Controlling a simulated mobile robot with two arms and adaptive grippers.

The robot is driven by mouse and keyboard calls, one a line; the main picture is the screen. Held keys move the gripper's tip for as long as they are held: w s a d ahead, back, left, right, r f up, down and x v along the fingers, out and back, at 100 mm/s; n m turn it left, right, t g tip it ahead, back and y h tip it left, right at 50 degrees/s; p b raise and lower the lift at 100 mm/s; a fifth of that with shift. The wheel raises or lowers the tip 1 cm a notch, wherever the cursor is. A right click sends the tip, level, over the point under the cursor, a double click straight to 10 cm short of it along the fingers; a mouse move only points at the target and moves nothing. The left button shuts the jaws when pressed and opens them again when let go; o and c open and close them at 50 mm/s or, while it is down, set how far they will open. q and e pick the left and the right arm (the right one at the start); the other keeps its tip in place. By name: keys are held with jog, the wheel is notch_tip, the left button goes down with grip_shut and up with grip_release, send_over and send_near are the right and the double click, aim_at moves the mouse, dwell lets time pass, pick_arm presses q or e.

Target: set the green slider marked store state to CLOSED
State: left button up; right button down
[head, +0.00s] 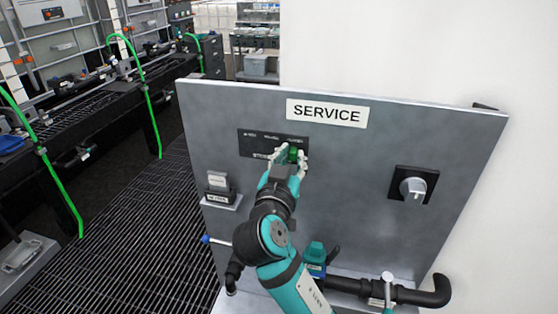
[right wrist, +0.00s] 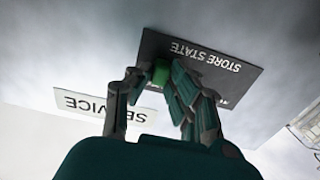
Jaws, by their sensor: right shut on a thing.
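The green slider (head: 293,154) sits on a dark plate (head: 258,136) on the grey service panel, toward the plate's right end in the head view. It also shows in the right wrist view (right wrist: 161,73), where the plate (right wrist: 235,82) reads STORE STATE. My right gripper (head: 288,160) is at the panel with its fingers around the green slider, shut on it. In the right wrist view the fingers (right wrist: 155,82) stand on both sides of the slider. The position labels on the plate are too small or covered to read. My left gripper is not in view.
A SERVICE sign (head: 327,113) is above the plate. A rotary knob (head: 412,188) sits to the right, and a small holder (head: 220,187) to the left. Black pipes with a teal-topped valve (head: 315,254) run below. Grated floor (head: 160,230) lies left.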

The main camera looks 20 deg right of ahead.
jog(key=shift+d, duration=0.1)
jog(key=c, duration=1.5)
grip_release()
jog(key=shift+o, duration=1.3)
jog(key=shift+s+d, duration=0.1)
jog(key=shift+d, duration=0.15)
jog(key=shift+a, duration=0.25)
jog(key=v, duration=0.7)
jog(key=shift+s, duration=0.2)
